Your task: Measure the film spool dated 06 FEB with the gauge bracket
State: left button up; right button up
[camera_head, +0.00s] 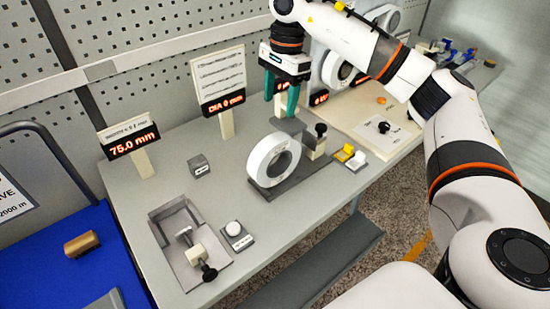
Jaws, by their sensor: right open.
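A white film spool (258,159) stands upright on a dark grey cradle (268,191) in the middle of the bench; I cannot read a date on it. Another white spool (331,70) stands farther back, partly hidden by my right arm. My right gripper (281,106) has teal fingers, is open and empty, and points down just behind the near spool. A grey block (291,127) is below its fingertips and may be part of the gauge bracket; I cannot tell if they touch. A display (223,104) reads "DIA 0 mm". My left gripper is not in view.
A blue surface (60,275) with a brass cylinder (81,243) is at left.

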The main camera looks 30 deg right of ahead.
aim_at(311, 141)
jog(key=z, duration=1.4)
jog(key=i+l+u, duration=0.15)
jog(key=u, duration=0.15)
jog(key=i+l+u, duration=0.1)
jog(key=l+u, duration=0.2)
jog(key=i+l+u, duration=0.1)
jog(key=l+u, duration=0.15)
jog(key=l, duration=0.15)
